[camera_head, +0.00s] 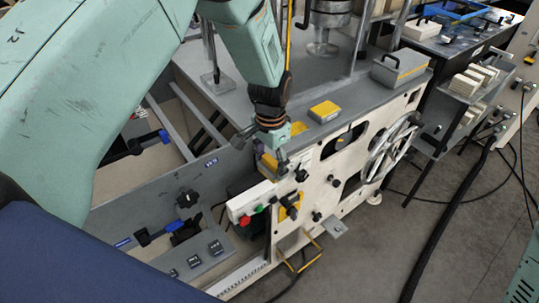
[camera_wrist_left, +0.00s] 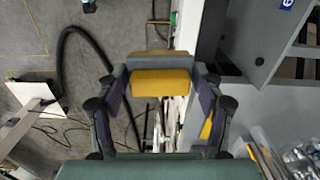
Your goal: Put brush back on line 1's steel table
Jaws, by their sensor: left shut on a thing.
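My left gripper (camera_head: 276,158) is in the middle of the head view, over the near edge of the cream machine. It is shut on a yellow and grey block, which I take to be the brush (camera_wrist_left: 160,82). In the left wrist view the fingers of the gripper (camera_wrist_left: 158,92) grip its two sides. In the head view the gripper partly hides the yellow of the brush (camera_head: 267,162). A dark table (camera_head: 424,47) with trays stands at the back right; I cannot tell whether it is line 1's steel table. My right gripper is not in view.
The cream machine (camera_head: 335,170) has a spoked handwheel (camera_head: 394,146) and a button box (camera_head: 250,202) close below my gripper. A yellow-topped block (camera_head: 324,110) lies on its grey top. A thick black hose (camera_head: 447,220) crosses the floor at right. Open floor lies beside it.

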